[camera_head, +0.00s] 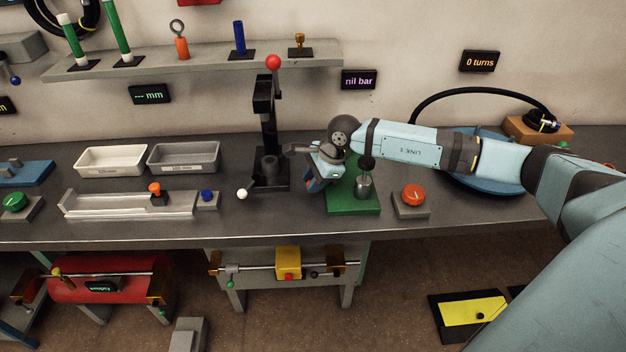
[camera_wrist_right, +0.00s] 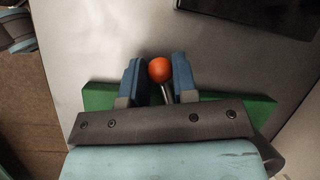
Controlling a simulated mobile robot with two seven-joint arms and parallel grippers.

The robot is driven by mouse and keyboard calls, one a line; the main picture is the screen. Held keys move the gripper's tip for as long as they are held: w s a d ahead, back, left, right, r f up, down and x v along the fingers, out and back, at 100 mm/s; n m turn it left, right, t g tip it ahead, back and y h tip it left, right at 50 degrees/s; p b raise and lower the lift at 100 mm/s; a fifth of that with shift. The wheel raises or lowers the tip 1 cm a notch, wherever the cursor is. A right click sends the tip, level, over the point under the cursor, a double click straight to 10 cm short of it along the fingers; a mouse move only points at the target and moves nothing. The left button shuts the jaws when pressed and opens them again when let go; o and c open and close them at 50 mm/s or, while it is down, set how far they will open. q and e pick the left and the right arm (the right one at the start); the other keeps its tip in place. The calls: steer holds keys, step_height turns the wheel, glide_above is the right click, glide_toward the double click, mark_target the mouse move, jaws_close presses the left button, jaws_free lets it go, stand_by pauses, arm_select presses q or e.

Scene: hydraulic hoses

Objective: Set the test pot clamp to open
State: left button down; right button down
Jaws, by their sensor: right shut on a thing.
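The test pot looks to be the small metal cylinder (camera_head: 364,188) with a black knob on top. It stands on a green base (camera_head: 352,207) right of the bench's middle. My right gripper (camera_head: 313,184) is at the left edge of that base, its fingers pointing down. In the right wrist view, my right gripper (camera_wrist_right: 157,80) has its blue fingers on either side of a metal lever with an orange ball knob (camera_wrist_right: 160,69), and is shut on it. The lever is hidden behind the gripper in the head view, so its angle there cannot be told. My left gripper is out of view.
A black lever press (camera_head: 266,135) with a red ball knob stands close left of my gripper. An orange button (camera_head: 413,194) on a grey box is right of the green base. A "nil bar" display (camera_head: 359,80) hangs on the wall. Bare bench lies in front.

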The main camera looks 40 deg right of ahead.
steer(key=shift+s+f+n+b, duration=0.15)
steer(key=shift+n+b, duration=0.25)
steer(key=shift+b, duration=0.1)
steer(key=shift+s+r+n, duration=0.2)
steer(key=shift+s+n, duration=0.05)
steer(key=shift+n, duration=0.15)
steer(key=c, duration=0.9)
jaws_free()
steer(key=v, duration=1.3)
steer(key=shift+w+d+r, duration=0.2)
steer(key=shift+d+r, duration=0.1)
steer(key=shift+r, duration=0.1)
